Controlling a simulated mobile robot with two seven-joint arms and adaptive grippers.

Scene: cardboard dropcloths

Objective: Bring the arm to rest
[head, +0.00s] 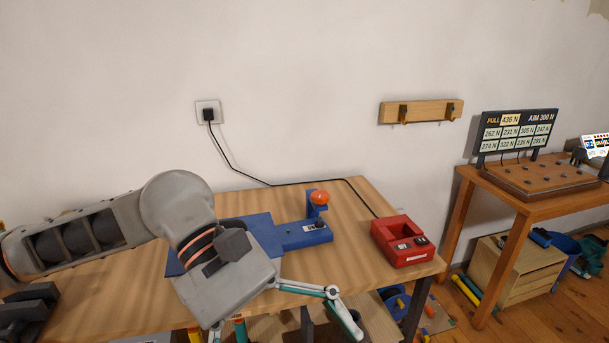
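My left arm comes in from the left over the wooden table (340,200). Its grey wrist hangs over the table's front part, and the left gripper (285,334) points down at the bottom of the picture. The right-hand finger linkage is spread wide out from the palm. The fingertips are cut off by the lower edge, and I see nothing held. My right gripper is not in view. Behind the wrist lies a blue fixture (305,237) with an orange knob (319,197) on a post; the wrist partly hides it.
A red box (402,242) stands at the table's right end, near a black cable running to a wall socket (208,112). A dark grey object (30,312) sits at far left. A second table (535,207) carries a brown board and a display (516,131) reading "PULL 436 N, AIM 300 N".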

